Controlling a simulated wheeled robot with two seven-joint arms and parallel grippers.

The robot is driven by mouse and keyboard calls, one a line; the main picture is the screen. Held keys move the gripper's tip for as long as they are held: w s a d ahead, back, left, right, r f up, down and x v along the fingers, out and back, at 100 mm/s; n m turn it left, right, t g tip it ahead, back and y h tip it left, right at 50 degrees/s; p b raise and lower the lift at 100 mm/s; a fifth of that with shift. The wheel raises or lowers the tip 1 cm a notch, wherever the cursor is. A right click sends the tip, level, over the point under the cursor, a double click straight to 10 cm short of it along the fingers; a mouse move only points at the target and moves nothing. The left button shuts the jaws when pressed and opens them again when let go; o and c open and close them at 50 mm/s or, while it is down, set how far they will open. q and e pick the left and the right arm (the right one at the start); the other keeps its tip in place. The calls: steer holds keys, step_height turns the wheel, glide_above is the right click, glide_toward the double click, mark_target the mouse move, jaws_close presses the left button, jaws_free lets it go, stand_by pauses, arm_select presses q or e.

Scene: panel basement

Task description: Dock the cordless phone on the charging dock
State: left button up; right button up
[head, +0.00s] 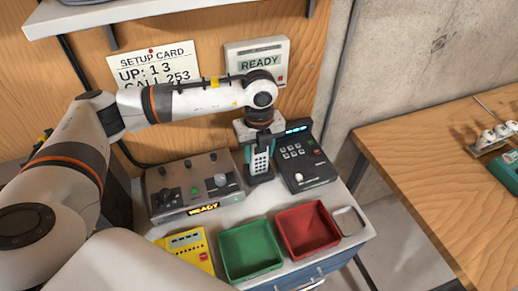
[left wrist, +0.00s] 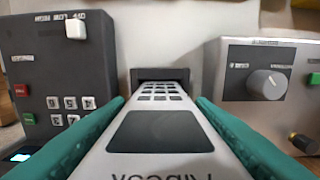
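The cordless phone (head: 261,160) is light grey with dark keys and a dark screen. My left gripper (head: 260,150) is shut on it, pointing down, with a teal finger on each side. In the left wrist view the phone (left wrist: 155,135) lies between the teal fingers, its keypad end towards a dark block. This block, which looks like the charging dock (left wrist: 160,74), is right at the phone's far end. In the head view the dark dock (head: 261,178) shows below the phone. I cannot tell whether the phone is seated in it. My right gripper is not in view.
A black keypad unit (head: 318,172) stands close to the right of the phone, and a grey control box (head: 170,207) close to the left. In front are a yellow device (head: 190,243), a green tray (head: 222,240) and a red tray (head: 281,218). A wooden table (head: 435,150) is at right.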

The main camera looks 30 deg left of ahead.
arm_select(q)
steer(key=o, duration=0.3)
step_height(320, 180, up, 11)
steer(key=b, duration=0.3)
steer(key=shift+r+b, duration=0.2)
steer(key=shift+b, duration=0.15)
steer(key=shift+r, duration=0.5)
steer(key=shift+f, duration=0.1)
